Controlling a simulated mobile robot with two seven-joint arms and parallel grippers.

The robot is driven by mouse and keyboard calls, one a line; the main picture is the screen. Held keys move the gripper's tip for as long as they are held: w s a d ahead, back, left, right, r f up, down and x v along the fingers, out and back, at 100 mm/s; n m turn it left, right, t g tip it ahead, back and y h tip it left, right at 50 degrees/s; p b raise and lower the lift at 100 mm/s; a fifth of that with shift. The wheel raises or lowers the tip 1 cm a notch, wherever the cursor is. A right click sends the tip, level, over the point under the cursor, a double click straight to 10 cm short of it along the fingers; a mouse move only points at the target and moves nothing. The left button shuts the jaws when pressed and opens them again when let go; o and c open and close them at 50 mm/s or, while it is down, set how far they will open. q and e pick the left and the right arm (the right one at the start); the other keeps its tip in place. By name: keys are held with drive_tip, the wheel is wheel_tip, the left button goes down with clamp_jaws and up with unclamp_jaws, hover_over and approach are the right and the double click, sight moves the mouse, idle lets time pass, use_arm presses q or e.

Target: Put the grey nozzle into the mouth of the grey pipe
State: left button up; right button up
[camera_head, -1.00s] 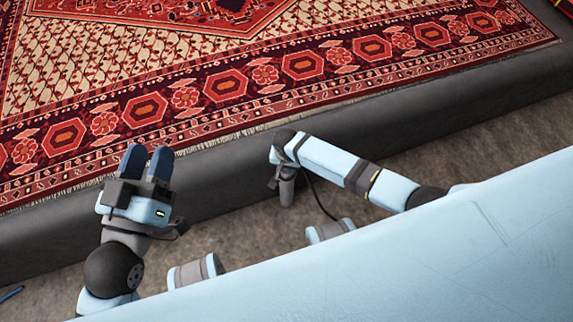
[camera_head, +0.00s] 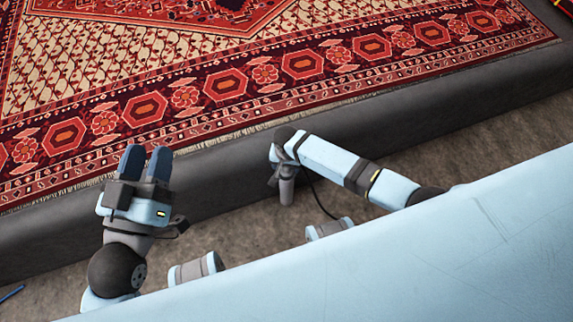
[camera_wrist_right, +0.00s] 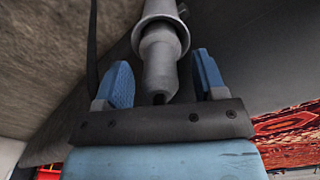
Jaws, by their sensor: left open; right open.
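A grey nozzle-like piece (camera_wrist_right: 160,62) with a wide collar and a tapering, dark-ended tip shows in the right wrist view. Its tip points towards the palm of my right gripper (camera_wrist_right: 160,72), whose blue fingers stand open on either side with visible gaps. In the head view a grey cylinder (camera_head: 287,190) shows under the end of my right arm; I cannot tell whether it is the same piece. My right fingers are hidden there. My left gripper (camera_head: 146,160) is open and empty, fingers up, in front of the dark kerb. I cannot make out the grey pipe's mouth.
A long dark kerb (camera_head: 225,170) runs across the head view, with a red patterned rug (camera_head: 270,80) behind it. Bare brown-grey floor (camera_head: 480,150) lies in front. A thin dark cable (camera_head: 318,200) hangs beside the grey cylinder. A small blue item (camera_head: 11,293) lies at lower left.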

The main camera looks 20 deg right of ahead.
wheel_tip(320, 180, up, 11)
drive_tip(key=p, duration=0.4)
drive_tip(key=shift+r, duration=0.2)
use_arm(q)
drive_tip(key=s+a+f+g+y, duration=0.1)
drive_tip(key=a+f+g+y, duration=0.2)
drive_tip(key=f, duration=0.5)
drive_tip(key=shift+a+f+g+y, duration=0.3)
drive_tip(key=shift+f+g, duration=0.05)
drive_tip(key=shift+g, duration=0.25)
use_arm(e)
drive_tip(key=shift+r, duration=0.45)
